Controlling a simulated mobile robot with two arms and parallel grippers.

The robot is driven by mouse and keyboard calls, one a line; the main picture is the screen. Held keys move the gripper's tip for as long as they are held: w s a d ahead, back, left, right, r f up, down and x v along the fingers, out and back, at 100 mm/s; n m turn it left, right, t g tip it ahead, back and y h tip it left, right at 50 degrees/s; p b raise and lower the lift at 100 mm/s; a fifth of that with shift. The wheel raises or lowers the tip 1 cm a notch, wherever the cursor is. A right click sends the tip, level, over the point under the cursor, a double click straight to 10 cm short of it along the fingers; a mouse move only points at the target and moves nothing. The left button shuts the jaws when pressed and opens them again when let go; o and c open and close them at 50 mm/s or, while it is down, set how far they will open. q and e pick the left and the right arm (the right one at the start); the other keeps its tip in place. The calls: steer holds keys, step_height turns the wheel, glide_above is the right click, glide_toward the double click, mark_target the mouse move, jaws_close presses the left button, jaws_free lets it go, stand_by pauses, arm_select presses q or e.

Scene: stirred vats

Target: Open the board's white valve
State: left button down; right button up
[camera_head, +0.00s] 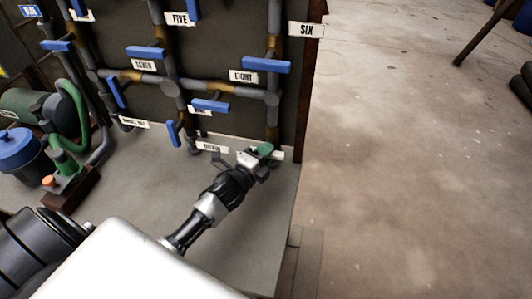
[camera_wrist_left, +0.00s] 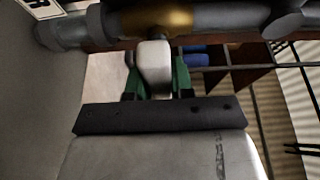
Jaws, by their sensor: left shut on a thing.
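The board (camera_head: 225,90) carries grey pipes and several valves. The white valve's handle (camera_head: 279,155) shows as a small pale end at the board's lower right corner, mostly hidden by my left gripper (camera_head: 265,151). In the left wrist view the white handle (camera_wrist_left: 154,68) lies between the green fingers of my left gripper (camera_wrist_left: 157,78), which are shut on it. The handle meets a brass-coloured valve body (camera_wrist_left: 157,18) on a grey pipe. My right gripper is not in view.
Blue valve handles, such as the one by the EIGHT label (camera_head: 266,65) and another below it (camera_head: 210,105), stick out from the board. A green pump (camera_head: 35,105) and a blue-lidded vessel (camera_head: 18,150) stand at left. Open floor (camera_head: 420,170) lies right.

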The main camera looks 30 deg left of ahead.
arm_select(q)
steer(key=shift+f+n+t+b, duration=0.2)
steer(key=shift+n+t+b, duration=0.2)
steer(key=shift+n+b, duration=0.5)
steer(key=n+t+b, duration=0.1)
steer(key=n, duration=0.2)
steer(key=shift+y, duration=0.3)
steer(key=n+t+y+b, duration=0.1)
steer(key=n, duration=0.2)
steer(key=shift+b, duration=0.3)
steer(key=n+y, duration=0.1)
steer(key=n, duration=0.2)
steer(key=shift+n+t+b, duration=0.3)
steer(key=shift+t+b, duration=0.1)
steer(key=n+y, duration=0.2)
steer(key=n, duration=0.2)
steer(key=shift+r+n+t, duration=0.1)
steer(key=shift+n+t, duration=0.2)
steer(key=shift+n, duration=0.1)
steer(key=shift+n+y, duration=0.85)
steer(key=shift+n, duration=0.6)
steer(key=shift+n+y, duration=0.85)
steer(key=shift+n, duration=0.9)
steer(key=c, duration=1)
jaws_free()
